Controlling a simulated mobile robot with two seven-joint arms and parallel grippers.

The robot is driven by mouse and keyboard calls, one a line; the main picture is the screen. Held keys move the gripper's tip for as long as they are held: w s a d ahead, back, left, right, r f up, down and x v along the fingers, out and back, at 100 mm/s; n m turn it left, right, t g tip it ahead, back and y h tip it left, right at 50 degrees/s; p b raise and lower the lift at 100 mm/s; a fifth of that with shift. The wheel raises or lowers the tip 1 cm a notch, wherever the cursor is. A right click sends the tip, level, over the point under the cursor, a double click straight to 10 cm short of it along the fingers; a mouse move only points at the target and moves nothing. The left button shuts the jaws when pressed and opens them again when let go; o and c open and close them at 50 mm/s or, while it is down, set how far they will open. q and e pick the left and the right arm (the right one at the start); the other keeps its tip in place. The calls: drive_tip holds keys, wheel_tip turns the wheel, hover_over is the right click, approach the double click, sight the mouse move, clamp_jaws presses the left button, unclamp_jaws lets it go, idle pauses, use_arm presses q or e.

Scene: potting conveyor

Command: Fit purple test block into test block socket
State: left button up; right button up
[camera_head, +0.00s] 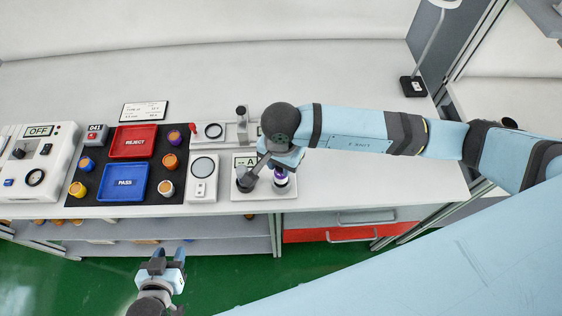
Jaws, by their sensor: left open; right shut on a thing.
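A small purple-banded block (280,174) shows just below my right gripper (278,168), at the right part of a white station (263,190) with a display reading "A". My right gripper is shut on this block, as far as I can see; its wrist hides part of it. A dark round part (245,182) stands on the same station, left of the block. I cannot tell where the socket is, or whether the block touches it. My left gripper (169,254) is open and empty, in front of the bench over the green floor.
A black mat carries a red REJECT tray (134,141), a blue PASS tray (124,182) and several coloured pieces. A white unit with a round pad (203,167) stands left of the station.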

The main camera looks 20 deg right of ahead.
sight(281, 171)
drive_tip(key=shift+b, duration=1.05)
idle(1.1)
drive_tip(key=shift+f+b, duration=2.05)
drive_tip(key=shift+b, duration=0.1)
drive_tip(key=o, duration=1)
drive_tip(key=shift+c, duration=0.2)
drive_tip(key=shift+r, duration=0.25)
wheel_tip(281, 171, up, 13)
drive_tip(key=b, duration=0.1)
drive_tip(key=shift+r, duration=0.2)
